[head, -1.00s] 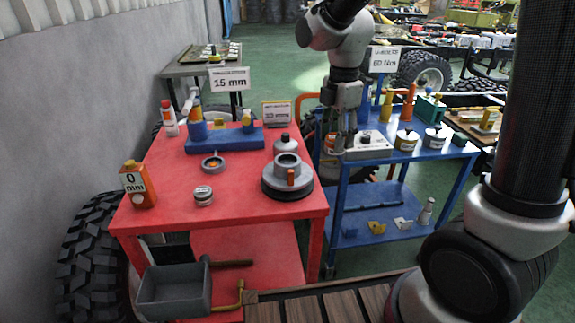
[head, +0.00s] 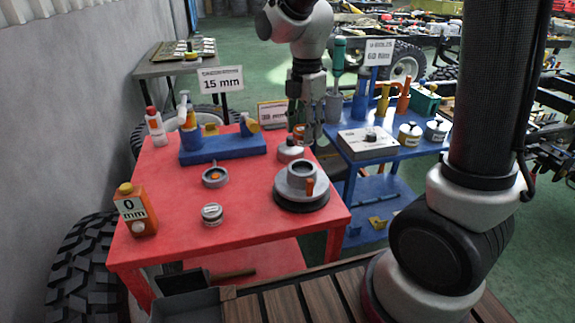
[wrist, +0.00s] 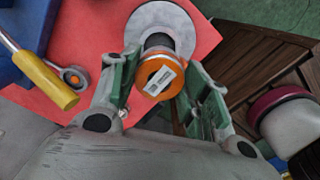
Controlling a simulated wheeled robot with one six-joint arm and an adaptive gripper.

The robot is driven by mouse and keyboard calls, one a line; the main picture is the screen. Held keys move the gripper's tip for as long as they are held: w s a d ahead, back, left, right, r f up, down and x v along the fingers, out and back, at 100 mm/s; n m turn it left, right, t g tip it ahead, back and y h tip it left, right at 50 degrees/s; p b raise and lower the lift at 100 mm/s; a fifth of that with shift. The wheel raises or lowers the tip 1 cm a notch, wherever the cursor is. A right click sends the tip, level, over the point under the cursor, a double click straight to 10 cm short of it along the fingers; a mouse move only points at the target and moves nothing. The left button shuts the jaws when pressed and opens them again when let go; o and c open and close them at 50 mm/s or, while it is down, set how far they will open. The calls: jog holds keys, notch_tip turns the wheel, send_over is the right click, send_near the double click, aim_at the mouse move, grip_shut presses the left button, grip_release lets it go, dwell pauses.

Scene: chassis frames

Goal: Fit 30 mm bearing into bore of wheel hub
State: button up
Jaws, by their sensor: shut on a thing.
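The wheel hub (head: 290,199) stands on the right part of the red table, a grey stepped ring on a dark round base, with its round bore facing up and an orange tab on its front. My gripper (head: 301,132) hangs beyond the hub, by the table's far right corner. In the wrist view its fingers (wrist: 155,88) are shut on an orange round part (wrist: 150,68) with a white label, likely the bearing. The label's writing is too small to read. A pale grey disc (wrist: 168,18) lies behind the held part, apparently lower; which object it is, I cannot tell.
The red table (head: 165,240) also holds a grey jar (head: 290,150), a small tin (head: 212,214), a ring with an orange middle (head: 215,177), an orange bottle (head: 135,210) and a blue block (head: 222,147). A blue cart (head: 390,152) stands at right.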

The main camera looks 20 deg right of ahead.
notch_tip(320, 180, down, 10)
jog(key=shift+r, duration=0.2)
jog(key=shift+f, duration=0.1)
jog(key=o, duration=1.5)
jog(key=shift+c, duration=0.2)
